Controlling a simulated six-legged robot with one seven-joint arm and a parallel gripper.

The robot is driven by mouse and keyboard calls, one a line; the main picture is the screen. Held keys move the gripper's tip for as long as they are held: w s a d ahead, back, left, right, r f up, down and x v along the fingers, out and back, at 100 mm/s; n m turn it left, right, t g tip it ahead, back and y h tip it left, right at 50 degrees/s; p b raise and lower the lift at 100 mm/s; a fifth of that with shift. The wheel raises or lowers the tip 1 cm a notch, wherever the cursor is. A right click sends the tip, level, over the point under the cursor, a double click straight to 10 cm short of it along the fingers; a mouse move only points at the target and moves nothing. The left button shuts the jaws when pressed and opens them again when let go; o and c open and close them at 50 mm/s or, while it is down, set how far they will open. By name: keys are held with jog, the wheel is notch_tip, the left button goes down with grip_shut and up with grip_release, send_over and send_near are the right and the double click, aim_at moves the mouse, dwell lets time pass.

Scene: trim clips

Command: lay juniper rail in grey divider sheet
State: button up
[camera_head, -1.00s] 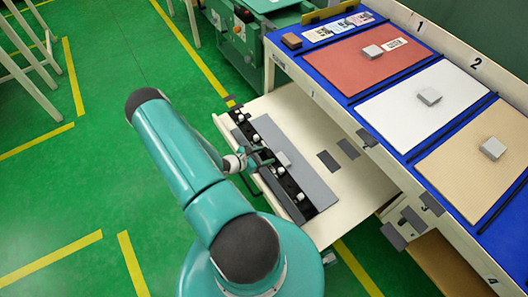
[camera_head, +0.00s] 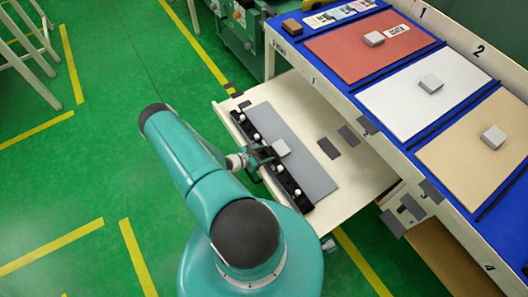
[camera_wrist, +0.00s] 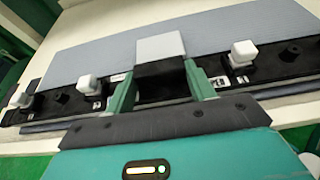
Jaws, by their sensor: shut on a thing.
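The juniper rail is probably the long black strip with several white knobs (camera_head: 289,186), also across the wrist view (camera_wrist: 195,86). My gripper (camera_head: 262,158) is shut on its raised black middle block, with one green finger on each side in the wrist view (camera_wrist: 160,90). The grey divider sheet (camera_head: 313,173) lies flat on the pulled-out cream shelf; it also shows behind the rail in the wrist view (camera_wrist: 240,28). The rail runs along the sheet's near long edge. I cannot tell whether it touches the sheet.
Open green floor is at left.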

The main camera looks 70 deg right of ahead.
jog(key=o, duration=1.3)
jog(key=v, duration=1.3)
jog(key=shift+w+a+r, duration=0.15)
jog(key=shift+w+a, duration=0.1)
jog(key=shift+a, duration=0.05)
